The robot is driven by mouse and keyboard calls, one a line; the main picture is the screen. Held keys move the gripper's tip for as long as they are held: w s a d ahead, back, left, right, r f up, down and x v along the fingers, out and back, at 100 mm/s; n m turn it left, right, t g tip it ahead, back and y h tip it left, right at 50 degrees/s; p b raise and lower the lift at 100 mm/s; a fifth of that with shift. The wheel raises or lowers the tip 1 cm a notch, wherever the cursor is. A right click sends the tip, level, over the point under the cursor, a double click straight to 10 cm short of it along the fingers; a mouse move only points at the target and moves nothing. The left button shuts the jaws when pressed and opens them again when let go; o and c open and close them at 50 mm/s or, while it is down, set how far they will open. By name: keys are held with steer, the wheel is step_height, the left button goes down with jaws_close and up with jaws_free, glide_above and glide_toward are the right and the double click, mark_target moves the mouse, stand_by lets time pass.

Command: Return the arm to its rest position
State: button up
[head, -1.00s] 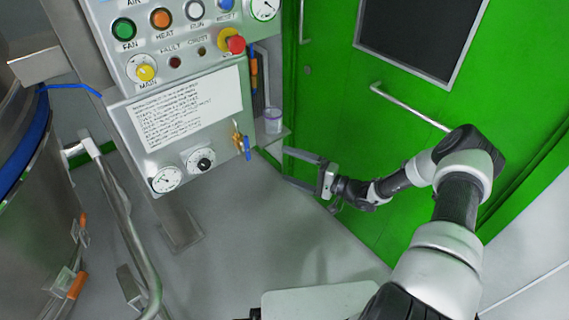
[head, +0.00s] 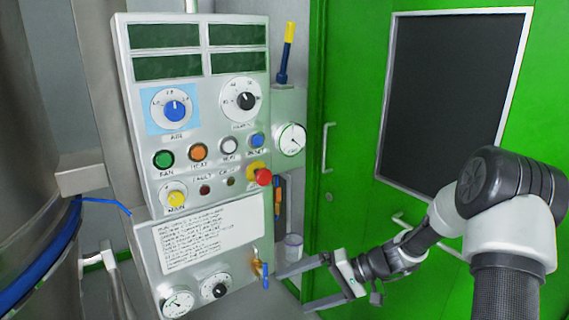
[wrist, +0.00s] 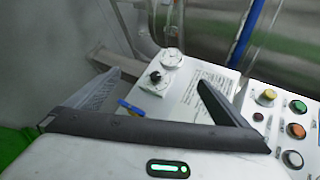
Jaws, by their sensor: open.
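My gripper (head: 300,284) is at the lower middle of the head view, open and empty, with its two fingers pointing left toward the control panel's lower part. In the wrist view my gripper (wrist: 165,88) shows its two dark fingers spread wide with nothing between them. My arm reaches in from the right, bent at the elbow in front of the green door. The brass valve with a blue handle (head: 262,267) is just left of the upper fingertip; I cannot tell whether they touch.
The control panel (head: 140,115) has knobs, buttons, a red emergency stop (head: 263,177) and gauges. The green door (head: 350,150) has handles and a dark window. A steel vessel (head: 30,150) stands at the left.

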steer(key=s+d+r+t+h, duration=0.2)
steer(key=s+d+r+h, duration=0.15)
steer(key=s+r, duration=0.4)
steer(key=s+d+r+t+h, duration=0.1)
steer(key=s+d+r+h, duration=0.2)
steer(key=s+r+h, duration=0.35)
steer(key=s+d+r+t+h, duration=0.2)
steer(key=s+d+r, duration=0.1)
steer(key=s+r, duration=0.55)
step_height(320, 180, up, 17)
steer(key=s+p, duration=0.1)
steer(key=p, duration=1.5)
steer(key=shift+f+p, duration=0.15)
steer(key=shift+p, duration=0.25)
steer(key=shift+a, duration=0.1)
